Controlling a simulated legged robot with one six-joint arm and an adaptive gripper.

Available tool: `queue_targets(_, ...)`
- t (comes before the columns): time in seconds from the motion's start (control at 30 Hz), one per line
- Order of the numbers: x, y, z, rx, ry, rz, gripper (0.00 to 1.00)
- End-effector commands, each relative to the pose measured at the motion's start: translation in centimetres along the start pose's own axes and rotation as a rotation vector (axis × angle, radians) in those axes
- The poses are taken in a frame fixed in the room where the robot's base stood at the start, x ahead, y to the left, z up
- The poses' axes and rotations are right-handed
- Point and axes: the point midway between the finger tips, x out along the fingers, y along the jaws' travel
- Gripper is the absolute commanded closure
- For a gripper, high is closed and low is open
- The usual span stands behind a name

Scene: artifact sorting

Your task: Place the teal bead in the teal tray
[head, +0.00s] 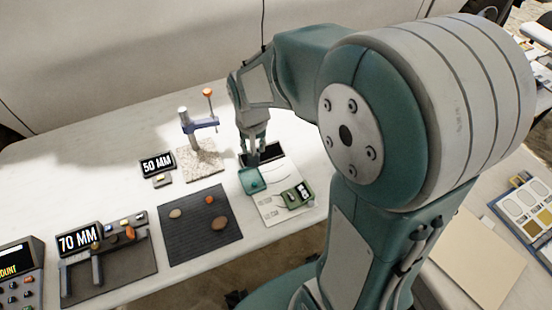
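The teal tray (246,177) is a small square tray on the right part of the white table. My gripper (253,160) points down just above the back of this tray, with its fingertips close together. A small teal spot shows inside the tray, but it is too small to tell whether it is the teal bead. I cannot make out the teal bead anywhere else, and I cannot tell whether the fingers hold anything.
A dark mat (190,245) left of the tray bears an orange piece (210,199) and two brownish stones. A clamp stand (184,128) rises behind it. A 50 MM display (157,165), a 70 MM display (79,238) and a scale-like device (298,194) stand nearby.

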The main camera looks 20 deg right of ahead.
Motion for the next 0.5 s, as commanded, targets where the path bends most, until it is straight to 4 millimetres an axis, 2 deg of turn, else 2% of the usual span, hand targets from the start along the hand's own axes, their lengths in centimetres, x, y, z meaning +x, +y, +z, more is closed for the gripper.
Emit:
queue_targets(0.03, -1.8, 0.2, 0.7, -0.018, 0.03, -0.01, 0.6)
queue_targets(0.2, -6.4, 1.2, 3.3, -0.086, 0.115, -0.033, 0.6)
queue_targets(0.5, -12.3, 3.0, 9.1, -0.207, 0.268, -0.058, 0.6)
